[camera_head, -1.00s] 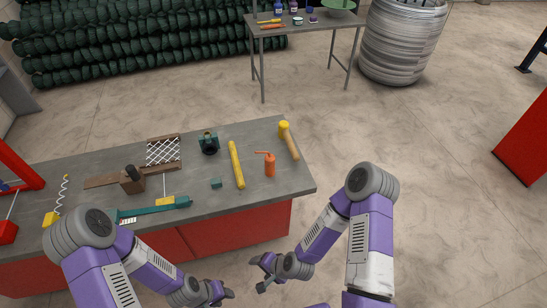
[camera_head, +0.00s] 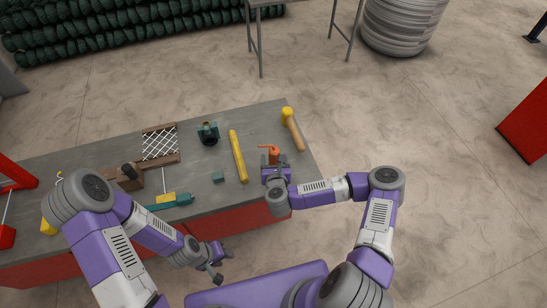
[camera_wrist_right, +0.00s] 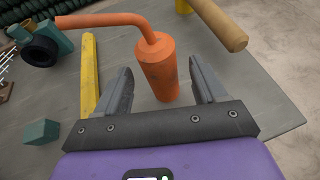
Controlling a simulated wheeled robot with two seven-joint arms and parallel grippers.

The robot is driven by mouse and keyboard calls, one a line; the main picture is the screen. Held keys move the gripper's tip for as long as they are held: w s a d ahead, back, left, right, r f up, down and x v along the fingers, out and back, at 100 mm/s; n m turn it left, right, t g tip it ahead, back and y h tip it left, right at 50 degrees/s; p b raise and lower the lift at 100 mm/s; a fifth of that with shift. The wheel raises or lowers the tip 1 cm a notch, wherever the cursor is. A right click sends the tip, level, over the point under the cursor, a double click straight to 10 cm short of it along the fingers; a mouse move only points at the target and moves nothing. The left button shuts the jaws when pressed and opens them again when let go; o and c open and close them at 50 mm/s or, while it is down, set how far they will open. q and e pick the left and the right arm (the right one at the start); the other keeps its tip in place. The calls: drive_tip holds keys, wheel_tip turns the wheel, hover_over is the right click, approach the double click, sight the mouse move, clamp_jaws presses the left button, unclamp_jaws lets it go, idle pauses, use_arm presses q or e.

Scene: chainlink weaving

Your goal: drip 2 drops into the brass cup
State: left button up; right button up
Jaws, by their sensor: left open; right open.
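The orange oil can (camera_head: 274,152) stands upright near the bench's right end, its thin spout pointing left. It also shows in the right wrist view (camera_wrist_right: 160,68). My right gripper (camera_head: 275,168) is open, with one finger on each side of the can's body and gaps visible between fingers and can. A dark green block with a black ring (camera_head: 208,134) stands further back on the bench; it shows at the upper left of the wrist view (camera_wrist_right: 40,44). I cannot clearly make out a brass cup. My left gripper (camera_head: 216,270) is open and empty in front of the bench.
A yellow bar (camera_head: 238,156) lies left of the can, a yellow-headed mallet (camera_head: 292,130) behind it on the right. A small green cube (camera_head: 218,177), a teal tool (camera_head: 168,201) and a framed mesh piece (camera_head: 160,144) lie on the grey bench (camera_head: 95,155).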

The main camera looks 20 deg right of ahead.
sight(274, 152)
drive_tip(key=b+x, duration=0.1)
drive_tip(key=x, duration=0.3)
drive_tip(key=shift+w+d, duration=0.1)
drive_tip(key=shift+w, duration=0.35)
drive_tip(key=c, duration=1.2)
drive_tip(key=shift+o, duration=0.2)
wheel_tip(274, 152, up, 10)
drive_tip(key=p, duration=0.3)
